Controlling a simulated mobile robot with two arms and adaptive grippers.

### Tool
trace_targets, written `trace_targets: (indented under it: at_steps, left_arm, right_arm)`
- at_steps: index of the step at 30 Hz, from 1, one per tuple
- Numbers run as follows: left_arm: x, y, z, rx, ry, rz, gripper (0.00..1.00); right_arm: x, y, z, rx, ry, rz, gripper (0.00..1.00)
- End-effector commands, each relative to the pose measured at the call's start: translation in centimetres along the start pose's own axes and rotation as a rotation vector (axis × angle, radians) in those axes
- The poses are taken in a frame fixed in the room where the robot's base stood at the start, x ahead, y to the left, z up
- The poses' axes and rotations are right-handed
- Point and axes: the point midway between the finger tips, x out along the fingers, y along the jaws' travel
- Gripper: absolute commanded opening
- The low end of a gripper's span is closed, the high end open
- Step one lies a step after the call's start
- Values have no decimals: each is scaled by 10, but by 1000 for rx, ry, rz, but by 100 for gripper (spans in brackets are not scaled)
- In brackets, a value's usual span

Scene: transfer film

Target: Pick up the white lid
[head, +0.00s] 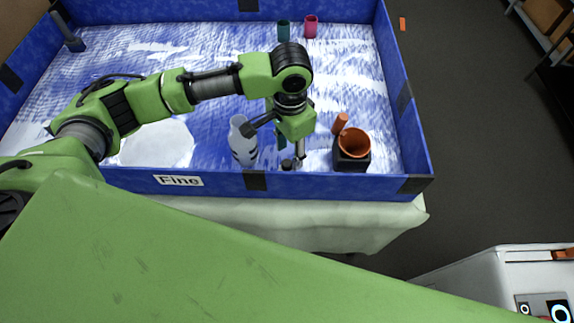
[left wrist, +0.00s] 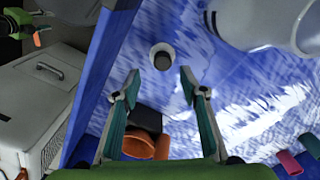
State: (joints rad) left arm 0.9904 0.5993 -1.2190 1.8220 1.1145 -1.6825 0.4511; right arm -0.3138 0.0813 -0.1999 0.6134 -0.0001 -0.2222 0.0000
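A small round thing with a white rim and a dark middle, which looks like the white lid (left wrist: 162,51), lies on the blue-and-white floor of the bin in the left wrist view. In the head view it is a small, mostly dark round shape (head: 287,166) by the near wall. My left gripper (head: 293,157) points down close above it. In the left wrist view the left gripper (left wrist: 160,76) is open, with nothing between its fingers, and the lid shows just beyond the fingertips. My right gripper is not clearly visible.
A white bottle (head: 242,147) stands left of the gripper. A black block holding an orange cup (head: 353,143) stands to the right. Teal (head: 284,31) and pink (head: 311,27) cups are at the far wall. The blue bin wall (head: 215,183) is close in front.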

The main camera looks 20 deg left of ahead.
Motion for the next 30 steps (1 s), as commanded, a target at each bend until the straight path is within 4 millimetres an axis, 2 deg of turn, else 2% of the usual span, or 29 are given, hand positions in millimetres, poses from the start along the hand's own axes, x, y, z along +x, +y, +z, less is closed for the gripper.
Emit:
trace_targets:
  at_steps: [5, 9, 15, 23, 24, 28, 30]
  left_arm:
    - [11, -1, 0, 1, 0, -1, 39]
    - [30, -3, 3, 1, -3, 0, 39]
    - [56, -4, 3, 1, 0, -1, 39]
    - [60, -4, 3, 3, 2, -2, 39]
    - [60, -4, 3, 3, 2, -2, 37]
    - [60, -4, 3, 3, 2, -2, 5]
    - [60, -4, 3, 2, 2, -2, 5]
  right_arm:
    - [-1, 2, -10, 0, 13, 2, 37]
    - [-4, 3, -21, 0, 29, 4, 37]
    - [-6, 3, -22, 0, 30, 4, 37]
    - [-6, 3, -19, 0, 27, 3, 37]
    - [-6, 3, -18, 0, 25, 3, 37]
    - [-6, 2, -16, 0, 22, 2, 37]
    - [-6, 2, -15, 0, 21, 2, 37]
